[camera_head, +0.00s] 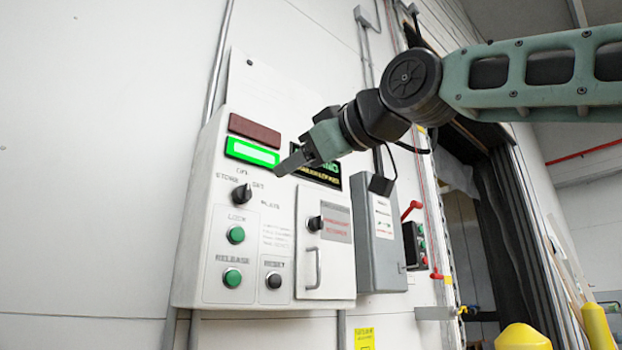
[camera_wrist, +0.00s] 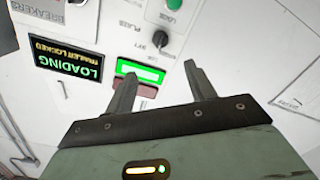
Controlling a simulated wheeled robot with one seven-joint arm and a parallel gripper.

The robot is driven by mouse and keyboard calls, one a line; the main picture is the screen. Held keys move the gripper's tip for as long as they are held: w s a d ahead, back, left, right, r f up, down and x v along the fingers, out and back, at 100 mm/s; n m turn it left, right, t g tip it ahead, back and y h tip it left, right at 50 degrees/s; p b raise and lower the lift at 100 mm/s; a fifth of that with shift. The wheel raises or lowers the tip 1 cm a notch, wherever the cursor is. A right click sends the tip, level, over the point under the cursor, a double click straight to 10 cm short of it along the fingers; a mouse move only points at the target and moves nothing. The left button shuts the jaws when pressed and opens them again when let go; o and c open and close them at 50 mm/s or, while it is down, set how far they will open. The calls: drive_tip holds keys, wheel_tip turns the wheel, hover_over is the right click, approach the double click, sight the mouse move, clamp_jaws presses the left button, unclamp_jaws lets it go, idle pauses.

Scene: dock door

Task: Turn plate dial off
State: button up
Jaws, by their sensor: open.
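The black plate dial (camera_head: 241,193) is on the white control panel (camera_head: 205,255), under the lit green lamp, with small labels around it. Its mark seems to point up and right in the head view, but the exact setting is too small to tell. The dial also shows in the wrist view (camera_wrist: 160,38), beyond the fingertips. My gripper (camera_head: 284,168) is open and empty, in front of the panel's upper part, up and right of the dial in the head view. In the wrist view its two fingers (camera_wrist: 160,72) stand apart, with the green lamp showing between them.
The panel has a green lamp (camera_head: 252,151), a dark red lamp (camera_head: 254,128), a LOADING display (camera_wrist: 66,60), green buttons (camera_head: 236,234) and a handled door (camera_head: 325,265). A grey box (camera_head: 380,235) stands right of it. The wall left of the panel is clear.

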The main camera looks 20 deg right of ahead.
drive_tip(key=shift+b+v, duration=0.7)
drive_tip(key=shift+v, duration=0.2)
